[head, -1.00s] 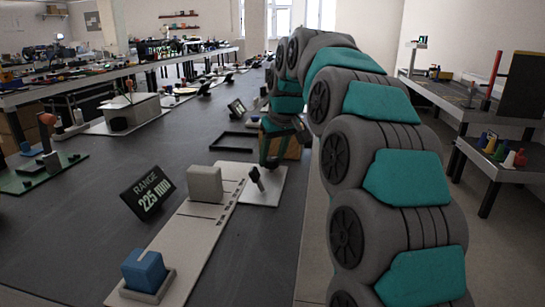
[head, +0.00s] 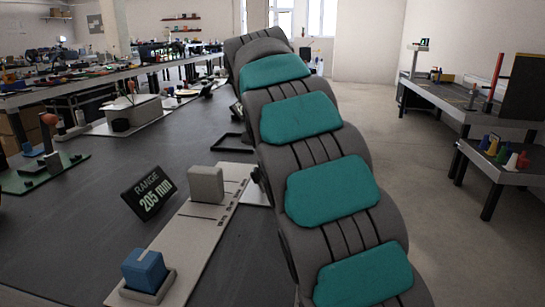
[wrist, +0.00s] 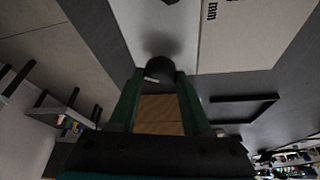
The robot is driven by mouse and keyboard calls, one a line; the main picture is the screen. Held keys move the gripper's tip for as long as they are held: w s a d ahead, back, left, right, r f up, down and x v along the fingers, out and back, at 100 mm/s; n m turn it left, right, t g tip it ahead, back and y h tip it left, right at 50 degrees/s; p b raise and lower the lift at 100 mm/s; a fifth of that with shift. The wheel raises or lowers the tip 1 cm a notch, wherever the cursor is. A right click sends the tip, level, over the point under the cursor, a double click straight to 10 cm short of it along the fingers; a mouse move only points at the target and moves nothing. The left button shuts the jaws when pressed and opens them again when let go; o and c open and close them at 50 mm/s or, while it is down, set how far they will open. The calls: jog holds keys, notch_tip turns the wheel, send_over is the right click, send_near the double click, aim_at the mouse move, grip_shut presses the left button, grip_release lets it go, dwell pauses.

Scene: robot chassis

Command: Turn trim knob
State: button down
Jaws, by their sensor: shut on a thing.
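The trim knob (wrist: 162,70) is a dark round knob with a small light mark, seen between my green fingertips in the wrist view. My gripper (wrist: 158,78) is shut on it. The knob stands on a pale plate (wrist: 157,27), whose edge also shows beside my arm in the head view (head: 257,192). In the head view my arm hides the knob and my gripper. A dark display (head: 149,193) reads "RANGE 205 mm".
A pale rail (head: 190,240) carries a grey block (head: 206,185) and a blue block (head: 145,270) in a holder. A black frame (head: 233,143) lies beyond. A wooden surface (wrist: 160,115) shows between my fingers. The dark bench left of the rail has free room.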

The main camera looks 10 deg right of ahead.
jog(key=shift+w+r+m+g+h, duration=0.1)
jog(key=shift+m+g+h, duration=0.25)
jog(key=shift+m, duration=0.95)
jog(key=shift+c, duration=1.8)
grip_release()
jog(key=shift+a, duration=0.1)
jog(key=shift+v, duration=0.95)
jog(key=shift+m, duration=0.3)
jog(key=s+a+r, duration=0.1)
jog(key=s+a, duration=0.1)
jog(key=a, duration=0.1)
jog(key=s+a, duration=0.3)
jog(key=a, duration=0.1)
jog(key=s+a+r, duration=0.1)
jog(key=s+a, duration=0.2)
jog(key=shift+a+r, duration=0.2)
jog(key=shift+r, duration=0.15)
jog(key=shift+d, duration=0.1)
